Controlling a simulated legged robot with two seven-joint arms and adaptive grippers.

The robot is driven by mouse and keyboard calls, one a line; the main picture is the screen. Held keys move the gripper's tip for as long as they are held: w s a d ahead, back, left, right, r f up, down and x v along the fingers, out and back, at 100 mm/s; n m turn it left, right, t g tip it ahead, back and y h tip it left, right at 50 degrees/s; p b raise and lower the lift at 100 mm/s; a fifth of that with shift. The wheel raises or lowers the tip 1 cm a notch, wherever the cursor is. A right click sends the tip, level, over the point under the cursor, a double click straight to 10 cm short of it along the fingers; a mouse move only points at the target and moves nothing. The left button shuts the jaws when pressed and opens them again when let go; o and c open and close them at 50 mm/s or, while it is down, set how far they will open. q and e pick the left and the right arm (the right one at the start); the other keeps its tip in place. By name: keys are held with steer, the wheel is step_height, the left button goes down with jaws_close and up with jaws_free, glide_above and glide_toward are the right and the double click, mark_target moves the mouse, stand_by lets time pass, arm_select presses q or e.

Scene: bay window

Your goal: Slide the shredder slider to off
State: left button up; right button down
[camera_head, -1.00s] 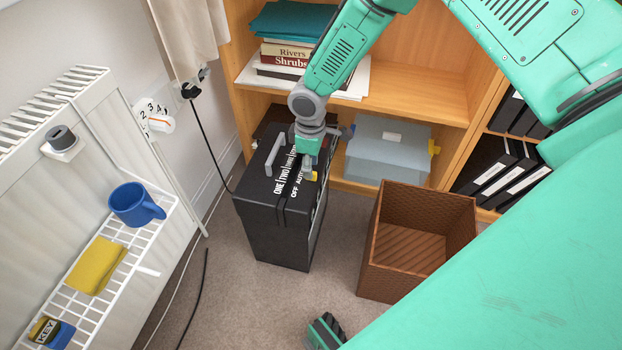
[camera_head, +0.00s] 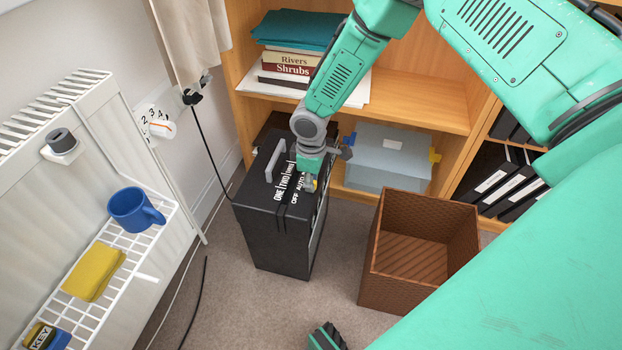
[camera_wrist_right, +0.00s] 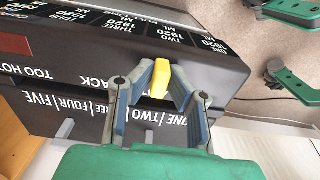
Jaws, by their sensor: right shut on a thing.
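The shredder (camera_head: 262,235) is a black box standing on the carpet in front of the bookcase. Its top carries a grey handle (camera_head: 274,160) and white lettering, including OFF and AUTO. The small yellow slider (camera_wrist_right: 160,78) shows clearly in the right wrist view, between my two fingers at the box edge. In the head view my right gripper (camera_head: 309,184) reaches down to the shredder's top, near AUTO, and mostly covers the slider. It is shut on the slider. The slider's exact setting is hard to tell. My left gripper is not in view.
A brown woven bin (camera_head: 412,275) stands right of the shredder. A grey-blue box (camera_head: 388,160) is on the shelf behind. A black cable (camera_head: 207,145) hangs beside the shredder.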

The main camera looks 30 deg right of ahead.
mark_target(307, 202)
steer(key=s+a+p, duration=0.2)
steer(key=shift+s+a+r, duration=0.15)
steer(key=shift+s+a, duration=0.1)
steer(key=shift+a, duration=0.15)
steer(key=shift+s+a+p, duration=0.25)
steer(key=shift+a+p, duration=0.1)
steer(key=shift+p, duration=0.05)
steer(key=c, duration=1.6)
jaws_free()
steer(key=shift+o, duration=0.2)
steer(key=shift+r, duration=0.3)
step_height(307, 202, up, 11)
